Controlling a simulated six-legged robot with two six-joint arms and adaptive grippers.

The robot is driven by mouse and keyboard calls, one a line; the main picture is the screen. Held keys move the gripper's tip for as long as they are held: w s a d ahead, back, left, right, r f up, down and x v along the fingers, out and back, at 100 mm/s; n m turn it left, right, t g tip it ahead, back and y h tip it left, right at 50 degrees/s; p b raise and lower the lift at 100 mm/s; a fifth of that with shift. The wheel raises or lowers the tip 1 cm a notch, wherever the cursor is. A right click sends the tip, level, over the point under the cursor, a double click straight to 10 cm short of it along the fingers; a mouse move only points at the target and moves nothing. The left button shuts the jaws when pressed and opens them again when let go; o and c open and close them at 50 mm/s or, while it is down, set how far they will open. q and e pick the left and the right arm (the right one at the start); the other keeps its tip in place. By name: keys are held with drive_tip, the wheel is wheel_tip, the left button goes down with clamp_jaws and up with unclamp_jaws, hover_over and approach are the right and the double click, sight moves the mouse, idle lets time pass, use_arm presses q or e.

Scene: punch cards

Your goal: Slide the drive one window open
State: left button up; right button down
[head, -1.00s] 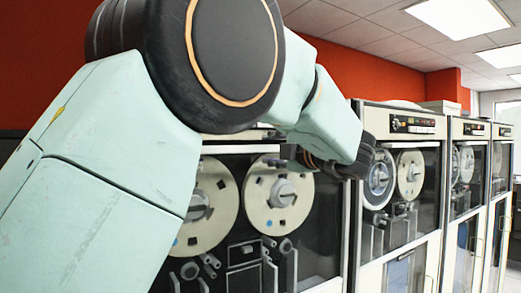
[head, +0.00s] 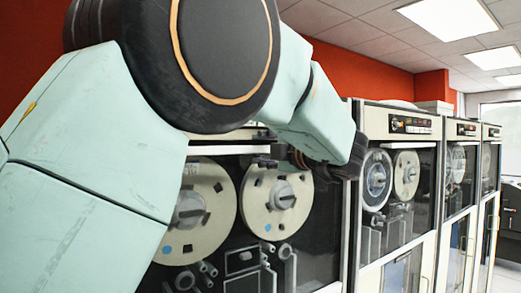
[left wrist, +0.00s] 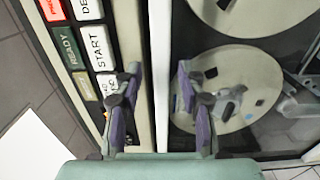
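Drive one is the nearest cream cabinet, its upper panel (left wrist: 85,10) bearing START and READY buttons in the left wrist view. Its dark window (head: 322,225) has two large pale reels behind it in the head view; the right reel (head: 278,205) shows clearly. The window also shows in the left wrist view (left wrist: 270,125). My left gripper (left wrist: 156,75) is open, with fingers apart over the cream strip (left wrist: 159,40) between buttons and window. I cannot tell whether they touch it. In the head view, my arm hides much of the cabinet. My right gripper is out of view.
More tape drive cabinets (head: 398,150) stand in a row to the right, with controls above their windows. Pale floor (head: 508,255) shows at the far right. A red wall (head: 365,70) is behind.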

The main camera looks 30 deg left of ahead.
use_arm(q)
drive_tip(key=shift+w+a+f, duration=0.1)
drive_tip(key=shift+w+a, duration=0.1)
drive_tip(key=shift+a, duration=0.2)
drive_tip(key=shift+d, duration=0.45)
drive_tip(key=shift+a, duration=0.35)
drive_tip(key=c, duration=0.6)
clamp_jaws()
drive_tip(key=shift+d, duration=0.1)
